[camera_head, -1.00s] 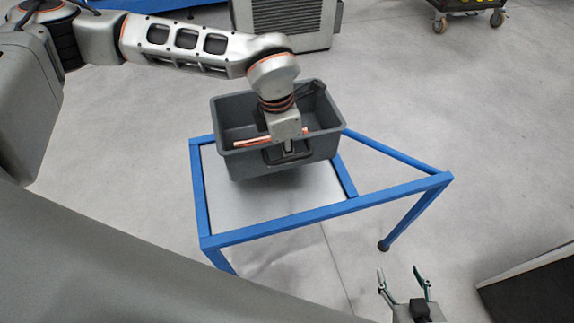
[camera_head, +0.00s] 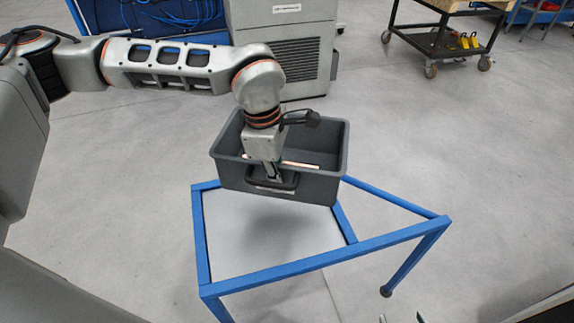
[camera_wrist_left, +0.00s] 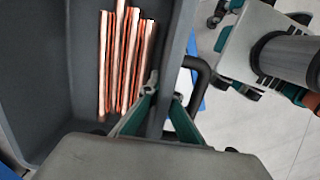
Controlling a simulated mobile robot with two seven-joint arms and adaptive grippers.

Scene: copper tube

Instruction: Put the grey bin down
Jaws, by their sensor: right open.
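The grey bin (camera_head: 322,184) hangs in the air over the back of a blue-framed table (camera_head: 260,273) with a pale grey top. A shadow lies on the top below it. My left gripper (camera_head: 270,180) is at the bin's near wall, over its handle. In the left wrist view its green fingers (camera_wrist_left: 158,117) close around the wall (camera_wrist_left: 178,60). Several copper tubes (camera_wrist_left: 124,60) lie inside the bin; one also shows in the head view (camera_head: 290,163). Only the fingertips of my right gripper (camera_head: 401,318) show at the bottom edge; it is open.
A grey cabinet (camera_head: 290,50) stands behind the bin. A black cart (camera_head: 440,42) with a wooden top is at the back right. The table's right part is an open frame (camera_head: 398,203). Floor around the table is clear.

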